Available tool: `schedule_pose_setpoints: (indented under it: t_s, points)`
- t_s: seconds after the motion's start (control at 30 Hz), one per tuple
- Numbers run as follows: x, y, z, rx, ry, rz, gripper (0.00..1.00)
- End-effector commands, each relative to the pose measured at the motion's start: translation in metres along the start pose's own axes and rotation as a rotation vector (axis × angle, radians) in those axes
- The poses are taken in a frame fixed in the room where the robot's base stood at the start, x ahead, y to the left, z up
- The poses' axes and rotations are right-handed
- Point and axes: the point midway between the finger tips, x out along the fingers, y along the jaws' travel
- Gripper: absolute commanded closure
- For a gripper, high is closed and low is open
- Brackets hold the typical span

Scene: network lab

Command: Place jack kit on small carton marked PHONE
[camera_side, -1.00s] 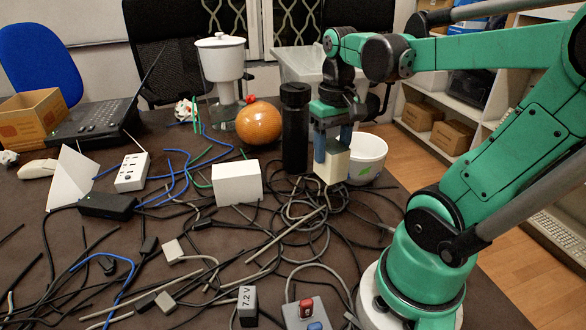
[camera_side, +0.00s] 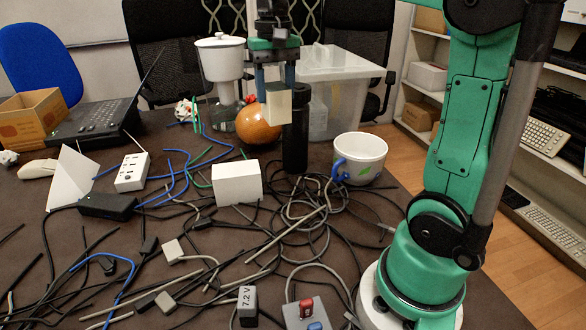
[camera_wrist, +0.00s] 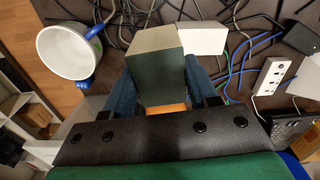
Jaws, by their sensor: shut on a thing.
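My gripper (camera_side: 275,84) is shut on a small pale cream box, which I take to be the jack kit (camera_side: 277,107), and holds it in the air. In the side view the box overlaps the orange ball and the black cylinder. In the wrist view it sits between the blue fingers (camera_wrist: 160,70). A plain white box (camera_side: 237,184) stands on the table, lower than the held box; it also shows in the wrist view (camera_wrist: 203,38). I can read no PHONE marking on it, so I cannot tell whether it is the small carton.
A black cylinder (camera_side: 296,145) and an orange ball (camera_side: 258,128) stand behind the white box. A white mug (camera_side: 360,160) stands to the right, a clear bin (camera_side: 345,90) behind. Cables (camera_side: 300,215) tangle across the table. A power strip (camera_side: 132,172) lies left.

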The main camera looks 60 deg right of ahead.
Motion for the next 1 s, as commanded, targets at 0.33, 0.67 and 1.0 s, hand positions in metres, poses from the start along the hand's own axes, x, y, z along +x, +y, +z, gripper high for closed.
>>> schedule_pose_setpoints:
  t_s: [0.33, 0.67, 1.0]
  points:
    - [0.032, -0.069, -0.045, 0.084, 0.001, 0.000, 1.00]
    - [0.070, -0.078, -0.050, 0.100, 0.001, 0.000, 1.00]
    - [0.110, -0.078, -0.049, 0.099, 0.001, 0.000, 1.00]
